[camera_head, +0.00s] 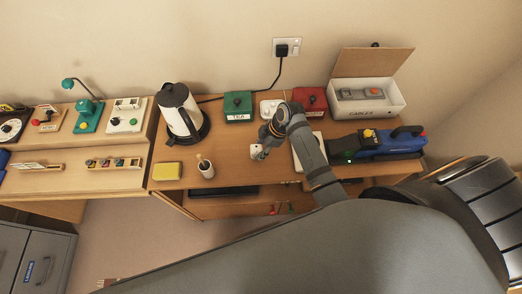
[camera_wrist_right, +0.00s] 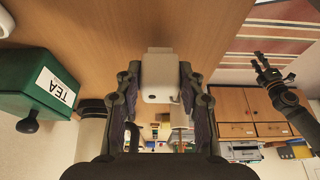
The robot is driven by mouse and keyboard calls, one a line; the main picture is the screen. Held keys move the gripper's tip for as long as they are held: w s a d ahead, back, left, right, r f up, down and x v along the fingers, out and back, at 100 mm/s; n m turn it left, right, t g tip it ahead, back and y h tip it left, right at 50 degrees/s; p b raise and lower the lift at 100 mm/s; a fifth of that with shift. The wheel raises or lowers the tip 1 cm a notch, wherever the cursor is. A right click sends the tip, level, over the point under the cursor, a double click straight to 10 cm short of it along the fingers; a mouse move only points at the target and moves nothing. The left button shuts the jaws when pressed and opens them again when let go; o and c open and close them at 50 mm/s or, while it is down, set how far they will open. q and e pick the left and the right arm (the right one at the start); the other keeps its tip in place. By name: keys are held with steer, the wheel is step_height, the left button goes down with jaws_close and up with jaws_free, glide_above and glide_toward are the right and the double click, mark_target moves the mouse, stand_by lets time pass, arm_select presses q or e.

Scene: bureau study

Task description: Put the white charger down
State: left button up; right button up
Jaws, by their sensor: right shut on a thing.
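The white charger (camera_wrist_right: 160,78) is a small white block between the two fingers of my right gripper (camera_wrist_right: 160,100), which is shut on it. In the head view the charger (camera_head: 257,152) shows at the tip of my right gripper (camera_head: 264,143), over the wooden desk (camera_head: 232,150). I cannot tell if the charger touches the desk top. My left gripper (camera_wrist_right: 271,72) shows only in the right wrist view, apart from the charger, its fingers spread and empty.
Bare desk lies left of the charger.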

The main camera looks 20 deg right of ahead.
steer(key=shift+f, duration=0.9)
arm_select(q)
steer(key=shift+d+r, duration=0.1)
steer(key=shift+r, duration=0.35)
arm_select(e)
steer(key=shift+f, duration=0.1)
steer(key=o, duration=1.2)
steer(key=shift+f, duration=0.1)
arm_select(q)
steer(key=shift+f+b, duration=0.45)
steer(key=shift+f, duration=0.15)
arm_select(e)
steer(key=v, duration=1.2)
steer(key=shift+s+d, duration=0.1)
